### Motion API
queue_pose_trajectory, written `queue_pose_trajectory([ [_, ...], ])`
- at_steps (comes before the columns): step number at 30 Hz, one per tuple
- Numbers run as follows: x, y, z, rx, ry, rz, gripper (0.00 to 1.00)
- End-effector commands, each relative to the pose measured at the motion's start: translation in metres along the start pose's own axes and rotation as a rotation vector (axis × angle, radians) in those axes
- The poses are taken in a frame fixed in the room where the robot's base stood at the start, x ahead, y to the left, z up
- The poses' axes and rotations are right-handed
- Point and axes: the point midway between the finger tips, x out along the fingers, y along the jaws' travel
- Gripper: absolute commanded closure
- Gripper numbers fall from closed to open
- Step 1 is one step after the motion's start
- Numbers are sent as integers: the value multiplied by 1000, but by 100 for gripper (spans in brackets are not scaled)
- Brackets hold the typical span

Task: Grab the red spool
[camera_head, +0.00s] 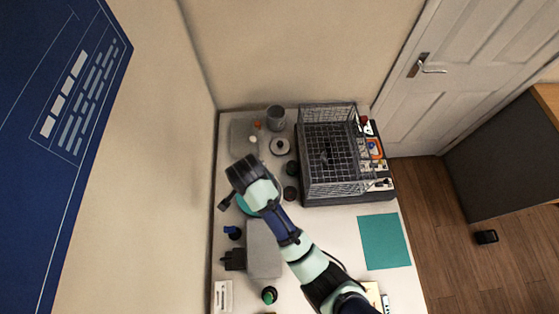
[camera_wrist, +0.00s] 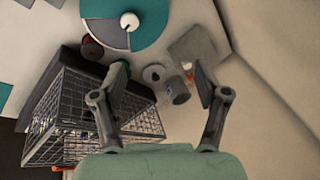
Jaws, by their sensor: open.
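A small dark red round thing (camera_head: 291,193), which looks like the red spool, stands on the table left of the wire basket. In the wrist view a dark round piece with a red face (camera_wrist: 91,43) shows at the upper left, by the basket corner and the teal-and-white disc. My gripper (camera_wrist: 161,72) is open, with nothing between its fingers. It is above the table, with the red piece outside and to the left of its left finger. In the head view my wrist covers part of the teal disc; the fingertips are hard to make out there.
The wire basket (camera_head: 315,190) is a tall obstacle right of the spool. A grey cup (camera_head: 276,118), a pale ring-shaped roll (camera_head: 280,147) and another dark round piece (camera_head: 293,168) stand nearby. A teal mat (camera_head: 384,241) lies at the right. Walls border the table's left and back.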

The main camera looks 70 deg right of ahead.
Motion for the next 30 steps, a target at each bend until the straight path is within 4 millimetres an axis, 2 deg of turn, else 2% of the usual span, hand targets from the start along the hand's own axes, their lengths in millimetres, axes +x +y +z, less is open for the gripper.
queue_pose_trajectory([
  [1,55,33,-18,174,2,91,26],
  [3,99,73,-40,424,15,213,26],
  [6,139,120,-61,707,47,350,26],
  [10,152,145,-71,868,76,427,26],
  [14,152,147,-71,882,79,434,26],
  [19,171,155,-69,879,78,433,26],
  [23,175,156,-68,878,78,431,26],
  [30,213,171,-66,878,77,432,26],
])
